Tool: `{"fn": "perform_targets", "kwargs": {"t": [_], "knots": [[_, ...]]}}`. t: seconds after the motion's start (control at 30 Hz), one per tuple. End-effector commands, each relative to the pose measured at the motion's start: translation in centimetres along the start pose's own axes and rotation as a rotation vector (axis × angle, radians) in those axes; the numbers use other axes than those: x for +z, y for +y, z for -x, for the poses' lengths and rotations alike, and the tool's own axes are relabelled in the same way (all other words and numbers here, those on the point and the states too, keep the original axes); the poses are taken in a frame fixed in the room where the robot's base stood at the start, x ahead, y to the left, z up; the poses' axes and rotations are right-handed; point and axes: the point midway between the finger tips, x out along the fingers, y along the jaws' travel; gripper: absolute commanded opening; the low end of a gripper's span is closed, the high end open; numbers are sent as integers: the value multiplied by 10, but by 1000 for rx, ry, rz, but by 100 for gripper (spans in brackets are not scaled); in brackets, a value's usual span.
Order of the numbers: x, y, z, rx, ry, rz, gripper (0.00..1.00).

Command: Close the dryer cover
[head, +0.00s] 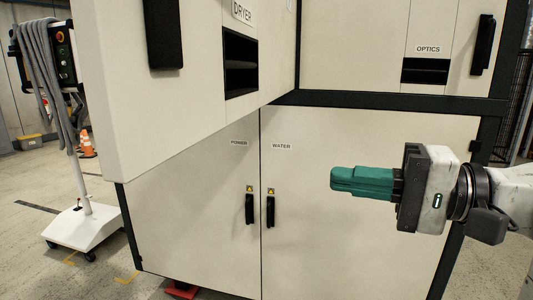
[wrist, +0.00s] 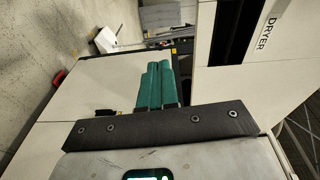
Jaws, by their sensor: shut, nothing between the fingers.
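The dryer cover (head: 190,90) is a cream panel labelled DRYER in the head view, with a black handle (head: 165,35) and a dark recessed slot. It stands swung out from the cabinet, open toward me at the left. The wrist view shows the cover (wrist: 233,92) with its DRYER label at the right. My gripper (head: 334,179) has teal fingers, shut and empty, pointing left in front of the lower cabinet doors. It is right of the cover and lower than it. In the wrist view the fingers (wrist: 153,66) lie together, apart from the cover.
The OPTICS panel (head: 390,60) is flush at the upper right. The POWER door (head: 200,210) and WATER door (head: 310,240) are closed below, with black handles. A white wheeled stand (head: 85,225) with a control box is at the left. An orange cone (head: 87,145) stands behind it.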

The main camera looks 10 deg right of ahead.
Motion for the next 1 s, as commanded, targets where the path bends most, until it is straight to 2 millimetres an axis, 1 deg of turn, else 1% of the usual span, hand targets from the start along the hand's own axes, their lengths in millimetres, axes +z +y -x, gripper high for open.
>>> {"fn": "perform_targets", "kwargs": {"t": [0.03,0.1,0.2,0.3,0.43,0.57,0.9,1.0], "knots": [[10,-21,3,-21,-39,1,0],[24,-43,7,-38,-91,-16,0],[40,-62,10,-45,-147,-34,0],[48,-71,11,-45,-175,-45,0],[52,-73,4,-44,-186,-51,0],[55,-74,-13,-44,-187,-51,0],[66,-77,-79,-44,-185,-51,0],[70,-78,-95,-44,-184,-50,0]]}}
